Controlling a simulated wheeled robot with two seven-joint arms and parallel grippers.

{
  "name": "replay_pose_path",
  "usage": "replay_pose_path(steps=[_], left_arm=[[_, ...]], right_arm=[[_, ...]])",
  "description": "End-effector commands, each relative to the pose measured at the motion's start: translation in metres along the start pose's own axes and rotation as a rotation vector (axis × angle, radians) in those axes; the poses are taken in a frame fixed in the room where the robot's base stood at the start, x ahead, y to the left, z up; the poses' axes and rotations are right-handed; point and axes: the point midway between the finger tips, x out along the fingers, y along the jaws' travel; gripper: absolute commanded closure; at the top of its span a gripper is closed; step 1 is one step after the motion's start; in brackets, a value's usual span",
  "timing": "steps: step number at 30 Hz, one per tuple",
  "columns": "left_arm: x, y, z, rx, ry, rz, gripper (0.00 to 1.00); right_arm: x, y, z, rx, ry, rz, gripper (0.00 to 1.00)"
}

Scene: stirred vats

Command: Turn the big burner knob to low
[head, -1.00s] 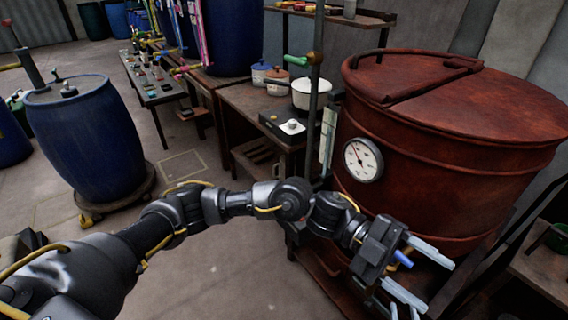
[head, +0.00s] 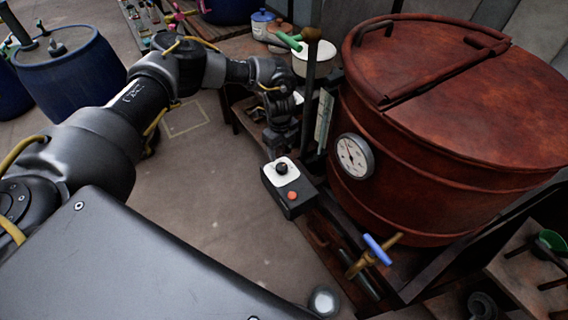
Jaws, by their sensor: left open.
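A black knob (head: 281,168) sits on a white plate on top of a dark control box (head: 290,205), in front of the big red-brown vat (head: 440,130). An orange button (head: 292,195) is on the same box. My left gripper (head: 280,150) points down just behind and above the knob. It is open, with its fingers partly hidden by its own body. I cannot tell whether a fingertip touches the box. The knob's pointer is too small to read. My right gripper is not in view.
A round gauge (head: 354,156) is on the vat's side. A valve with a blue handle (head: 377,250) sticks out below it. A white pot (head: 314,62) stands on the bench behind my arm, near an upright pipe (head: 310,90).

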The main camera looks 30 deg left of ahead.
Motion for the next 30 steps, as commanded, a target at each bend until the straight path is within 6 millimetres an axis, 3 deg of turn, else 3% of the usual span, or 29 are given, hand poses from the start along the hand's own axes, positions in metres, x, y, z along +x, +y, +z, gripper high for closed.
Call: replay_pose_path(steps=[15,21,30], left_arm=[[0.087,0.0,-0.001,0.002,0.002,0.001,0.38],[0.101,-0.001,-0.003,0.004,0.003,-0.001,0.38],[0.102,-0.001,-0.003,0.004,0.004,-0.001,0.38]], right_arm=[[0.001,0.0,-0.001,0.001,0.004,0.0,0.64],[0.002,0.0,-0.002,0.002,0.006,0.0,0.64],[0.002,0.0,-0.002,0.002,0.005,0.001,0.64]])
